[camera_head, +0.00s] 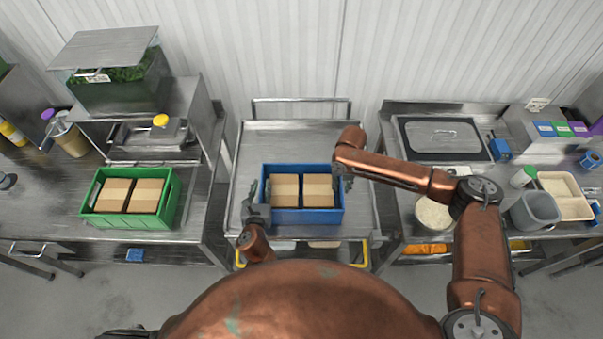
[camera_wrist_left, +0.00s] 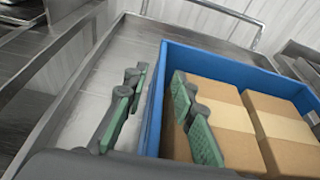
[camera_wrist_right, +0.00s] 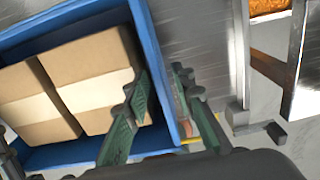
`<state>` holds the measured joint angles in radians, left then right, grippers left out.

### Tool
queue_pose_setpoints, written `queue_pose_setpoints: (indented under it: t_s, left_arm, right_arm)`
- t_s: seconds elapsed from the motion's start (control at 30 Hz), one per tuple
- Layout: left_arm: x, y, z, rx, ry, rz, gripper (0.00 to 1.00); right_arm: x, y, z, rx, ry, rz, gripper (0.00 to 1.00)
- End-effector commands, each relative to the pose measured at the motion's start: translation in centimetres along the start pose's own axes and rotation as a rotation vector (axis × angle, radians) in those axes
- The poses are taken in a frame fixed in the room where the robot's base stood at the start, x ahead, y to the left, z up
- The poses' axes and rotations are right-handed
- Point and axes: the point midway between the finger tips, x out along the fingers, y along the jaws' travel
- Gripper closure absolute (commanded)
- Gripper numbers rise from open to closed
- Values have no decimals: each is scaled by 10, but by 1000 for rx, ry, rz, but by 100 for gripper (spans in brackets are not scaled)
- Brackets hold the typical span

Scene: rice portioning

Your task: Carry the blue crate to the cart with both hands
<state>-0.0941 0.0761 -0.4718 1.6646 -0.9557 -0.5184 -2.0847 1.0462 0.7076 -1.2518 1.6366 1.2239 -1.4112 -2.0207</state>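The blue crate (camera_head: 308,216), holding two brown boxes, is over the top of the steel cart (camera_head: 270,140) and looks level; it appears to rest there. My left gripper (camera_head: 250,207) is at its left wall. In the left wrist view, the open fingers (camera_wrist_left: 158,90) straddle the crate's blue left wall (camera_wrist_left: 153,125), one inside and one outside, with gaps showing. My right gripper (camera_head: 340,178) is at the right wall. In the right wrist view, its fingers (camera_wrist_right: 161,85) stand apart on either side of the blue wall (camera_wrist_right: 148,40).
A green crate (camera_head: 168,205) with two boxes sits on the left table. The right table carries a steel pan (camera_head: 442,138), a rice bowl (camera_head: 433,214) and a grey container (camera_head: 535,210). Narrow gaps separate the cart from both tables. The cart's back top is clear.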

Motion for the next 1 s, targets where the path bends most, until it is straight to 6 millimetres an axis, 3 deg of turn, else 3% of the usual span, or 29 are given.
queue_pose_setpoints:
  t_s: [0.27, 0.7, 1.0]
  left_arm:
    - [-7, 1, -1, 1, 1, 1, 76]
    - [-90, 1, -1, 1, 1, 1, 76]
    - [-119, 0, 0, 0, 0, 0, 76]
  right_arm:
    - [0, 0, 0, 0, 1, 0, 76]
    - [0, 0, 0, 0, 1, -1, 76]
    - [-2, 0, 0, 0, 0, -1, 76]
